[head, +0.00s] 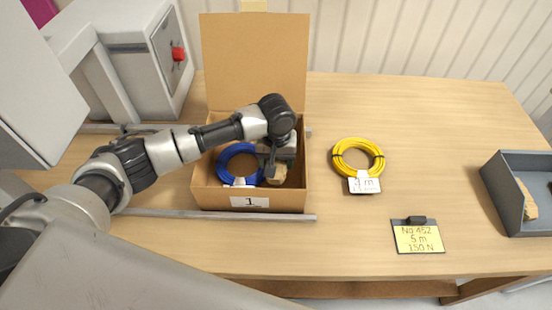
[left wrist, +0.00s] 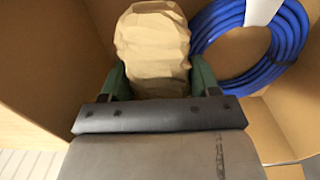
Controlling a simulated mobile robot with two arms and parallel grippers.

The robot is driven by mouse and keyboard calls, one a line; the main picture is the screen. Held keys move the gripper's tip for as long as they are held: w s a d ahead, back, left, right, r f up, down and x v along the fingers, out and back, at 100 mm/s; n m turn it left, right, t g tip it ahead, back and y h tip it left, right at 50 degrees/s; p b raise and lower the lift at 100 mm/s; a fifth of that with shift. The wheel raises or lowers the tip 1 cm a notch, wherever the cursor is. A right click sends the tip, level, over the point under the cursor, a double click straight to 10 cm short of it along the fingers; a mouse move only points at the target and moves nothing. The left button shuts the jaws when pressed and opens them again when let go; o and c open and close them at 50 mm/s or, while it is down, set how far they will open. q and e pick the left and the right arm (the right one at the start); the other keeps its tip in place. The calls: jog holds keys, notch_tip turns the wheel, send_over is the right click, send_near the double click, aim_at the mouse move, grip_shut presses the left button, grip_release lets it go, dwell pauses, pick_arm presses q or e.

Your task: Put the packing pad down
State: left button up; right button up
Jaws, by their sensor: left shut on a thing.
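My left gripper (head: 268,172) reaches down into the open cardboard box (head: 248,198), which is labelled 1. It is shut on the packing pad (left wrist: 152,50), a crumpled tan paper pad seen between the green fingers in the left wrist view. In the head view the pad (head: 277,178) is partly hidden by the gripper. A blue cable coil (head: 226,166) lies in the box to the left of the pad; it also shows in the left wrist view (left wrist: 287,45). I cannot tell whether the pad touches the box floor. My right gripper is not in view.
A yellow cable coil (head: 343,163) with a white tag lies right of the box. A grey tray (head: 503,192) with a tan piece inside is at the right. A machine with a red knob (head: 178,54) stands back left.

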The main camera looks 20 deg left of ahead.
pick_arm(q)
jog(key=shift+f, duration=0.3)
jog(key=o, duration=0.9)
jog(key=shift+r, duration=0.2)
notch_tip(320, 180, up, 8)
jog(key=shift+f+b, duration=0.1)
jog(key=shift+b, duration=0.25)
